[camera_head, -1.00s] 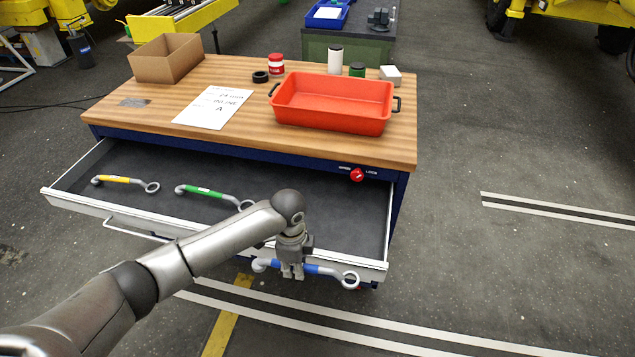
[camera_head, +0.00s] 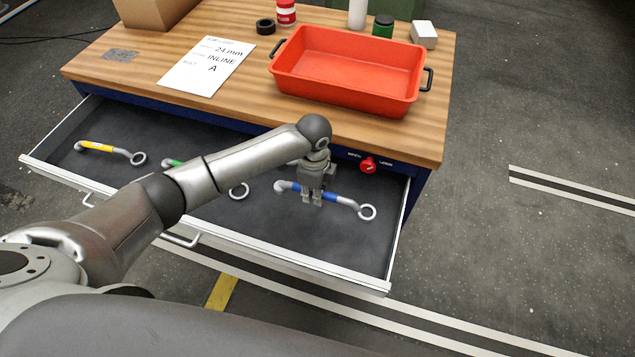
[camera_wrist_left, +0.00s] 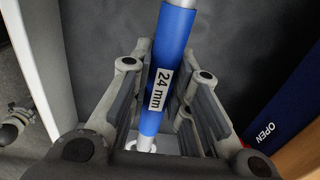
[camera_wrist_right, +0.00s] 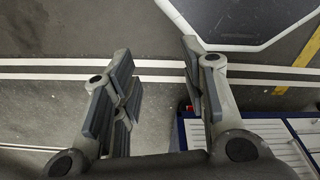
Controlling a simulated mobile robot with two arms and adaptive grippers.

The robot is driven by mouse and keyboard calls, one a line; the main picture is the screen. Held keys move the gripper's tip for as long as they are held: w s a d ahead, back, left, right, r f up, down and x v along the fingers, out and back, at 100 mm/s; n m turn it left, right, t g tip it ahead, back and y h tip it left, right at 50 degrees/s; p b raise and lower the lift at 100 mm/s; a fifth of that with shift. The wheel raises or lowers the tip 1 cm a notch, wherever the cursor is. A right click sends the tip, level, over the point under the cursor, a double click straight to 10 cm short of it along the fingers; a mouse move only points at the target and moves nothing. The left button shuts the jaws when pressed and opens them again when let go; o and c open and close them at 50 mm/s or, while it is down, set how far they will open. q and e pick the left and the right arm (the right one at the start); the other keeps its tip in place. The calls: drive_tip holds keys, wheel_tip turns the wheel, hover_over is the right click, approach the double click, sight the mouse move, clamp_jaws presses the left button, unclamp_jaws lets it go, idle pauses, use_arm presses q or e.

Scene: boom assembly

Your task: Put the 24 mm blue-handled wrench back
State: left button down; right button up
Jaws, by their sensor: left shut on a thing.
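The blue-handled wrench (camera_head: 337,197) is at the right part of the open drawer (camera_head: 270,235). My left gripper (camera_head: 312,200) is shut on its blue handle. In the left wrist view the handle (camera_wrist_left: 172,55) runs between the fingers (camera_wrist_left: 155,95), with a "24 mm" label showing. I cannot tell whether the wrench touches the drawer floor. A yellow-handled wrench (camera_head: 98,147) lies at the drawer's left. A green-handled wrench (camera_head: 172,163) lies in the middle, partly hidden by my left arm. My right gripper (camera_wrist_right: 158,85) is open and empty over the floor.
On the wooden bench top (camera_head: 240,110) stand a red tray (camera_head: 345,95), a cardboard box (camera_head: 150,10), a paper sheet (camera_head: 207,68), a black ring (camera_head: 265,27) and small containers. A red lock knob (camera_head: 368,166) sits above the drawer's right side.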

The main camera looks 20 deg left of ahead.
use_arm(q)
wheel_tip(320, 180, down, 3)
drive_tip(key=shift+s+r+b, duration=0.1)
drive_tip(key=shift+r+b, duration=0.1)
drive_tip(key=shift+b, duration=1)
wheel_tip(320, 180, down, 4)
drive_tip(key=b, duration=0.3)
drive_tip(key=shift+r+b, duration=0.1)
drive_tip(key=shift+b, duration=0.3)
drive_tip(key=shift+f+b, duration=0.3)
drive_tip(key=shift+b, duration=0.05)
drive_tip(key=shift+f, duration=0.2)
use_arm(e)
wheel_tip(320, 180, down, 8)
drive_tip(key=s, duration=0.2)
drive_tip(key=shift+d, duration=0.3)
drive_tip(key=shift+w+r, duration=0.1)
drive_tip(key=shift+w, duration=0.1)
